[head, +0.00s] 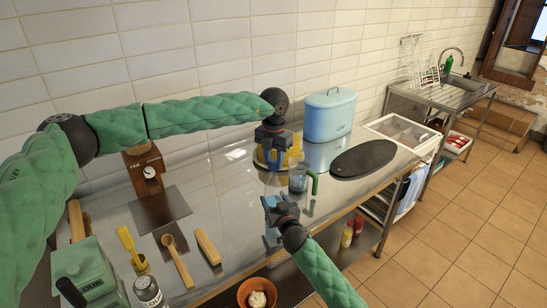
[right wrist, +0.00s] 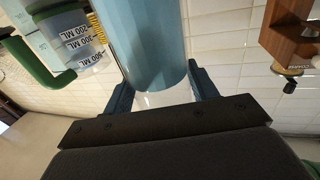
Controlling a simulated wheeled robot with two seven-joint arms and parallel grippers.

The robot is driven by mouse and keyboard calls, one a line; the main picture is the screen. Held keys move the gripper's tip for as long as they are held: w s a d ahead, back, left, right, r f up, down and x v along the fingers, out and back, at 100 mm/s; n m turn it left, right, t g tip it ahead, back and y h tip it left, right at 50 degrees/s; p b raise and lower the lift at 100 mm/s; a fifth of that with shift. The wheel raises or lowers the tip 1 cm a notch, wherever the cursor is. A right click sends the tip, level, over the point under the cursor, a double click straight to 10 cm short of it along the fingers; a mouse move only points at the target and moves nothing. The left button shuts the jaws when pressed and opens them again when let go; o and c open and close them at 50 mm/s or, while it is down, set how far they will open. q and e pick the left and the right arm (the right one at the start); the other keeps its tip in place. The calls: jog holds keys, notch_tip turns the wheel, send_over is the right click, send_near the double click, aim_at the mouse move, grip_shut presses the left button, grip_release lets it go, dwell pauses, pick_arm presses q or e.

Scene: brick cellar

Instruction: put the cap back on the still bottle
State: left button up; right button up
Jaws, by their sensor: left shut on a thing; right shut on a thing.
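The bottle (right wrist: 150,45) is a pale blue, see-through cylinder between the fingers of my right gripper (right wrist: 163,90) in the right wrist view. In the head view my right gripper (head: 281,208) is low over the steel counter, shut on the bottle, which shows only faintly above it. My left gripper (head: 270,146) hangs over the counter behind and above the right one. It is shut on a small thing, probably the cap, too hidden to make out. I cannot tell whether that thing touches the bottle.
A measuring jug (head: 298,181) with a green handle stands close right of the grippers. A ribbed yellow thing (head: 292,155) is just behind the left gripper. A blue bin (head: 330,116) and dark oval board (head: 363,158) stand further right. Wooden utensils (head: 180,262) lie left.

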dwell(0.3)
pick_arm(q)
jog(key=shift+f, duration=0.9)
jog(key=shift+f, duration=0.55)
